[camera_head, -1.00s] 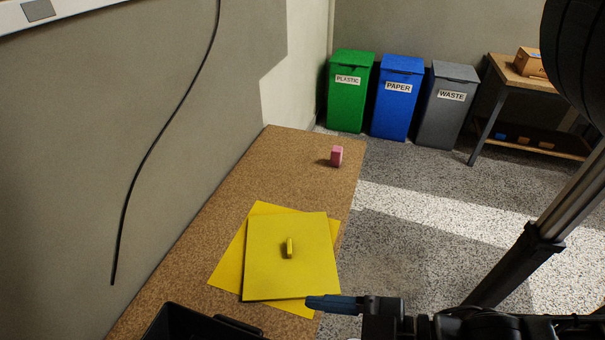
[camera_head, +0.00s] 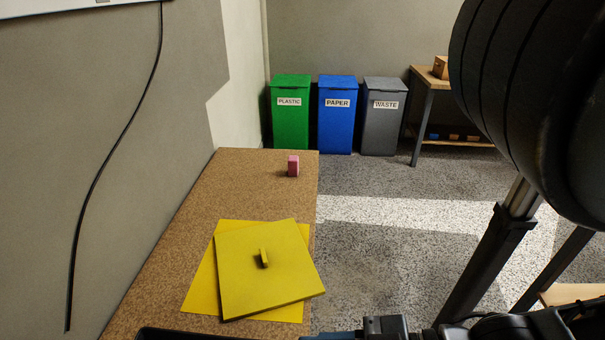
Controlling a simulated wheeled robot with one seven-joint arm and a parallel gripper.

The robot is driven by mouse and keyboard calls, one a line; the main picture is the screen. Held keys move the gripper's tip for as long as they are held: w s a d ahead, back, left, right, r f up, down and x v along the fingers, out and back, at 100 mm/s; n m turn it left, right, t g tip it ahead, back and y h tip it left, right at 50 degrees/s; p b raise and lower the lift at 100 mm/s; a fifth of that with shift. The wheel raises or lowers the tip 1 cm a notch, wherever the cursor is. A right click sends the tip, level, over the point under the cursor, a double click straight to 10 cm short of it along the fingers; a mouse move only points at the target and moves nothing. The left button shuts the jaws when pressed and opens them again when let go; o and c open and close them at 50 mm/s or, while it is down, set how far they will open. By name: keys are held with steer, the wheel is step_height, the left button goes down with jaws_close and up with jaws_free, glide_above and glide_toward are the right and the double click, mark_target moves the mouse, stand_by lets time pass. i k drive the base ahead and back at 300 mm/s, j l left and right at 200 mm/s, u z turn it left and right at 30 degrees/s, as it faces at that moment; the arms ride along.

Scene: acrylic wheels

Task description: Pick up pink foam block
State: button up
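The pink foam block (camera_head: 293,166) stands upright near the far right end of the brown speckled table (camera_head: 240,185). Nothing touches it. My gripper (camera_head: 335,334) shows only in part at the bottom edge of the picture, well nearer to me than the block and apart from it. Its fingers are seen side-on and cut off by the frame, so its opening does not show.
A yellow board with a small handle (camera_head: 285,275) lies askew on a yellow sheet (camera_head: 203,288), nearer than the block. A wall (camera_head: 60,150) borders the table's left. Green (camera_head: 291,125), blue (camera_head: 337,130) and grey (camera_head: 383,130) bins stand beyond. The tabletop around the block is clear.

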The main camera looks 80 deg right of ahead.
mark_target(293, 160)
steer(key=j+z, duration=0.35)
steer(key=k+j+z, duration=0.1)
steer(key=z, duration=0.25)
steer(key=i+l+z, duration=0.1)
steer(key=l+z, duration=0.25)
steer(key=i+l+z, duration=0.1)
steer(key=l+z, duration=0.25)
steer(key=i+l+z, duration=0.15)
steer(key=z, duration=0.2)
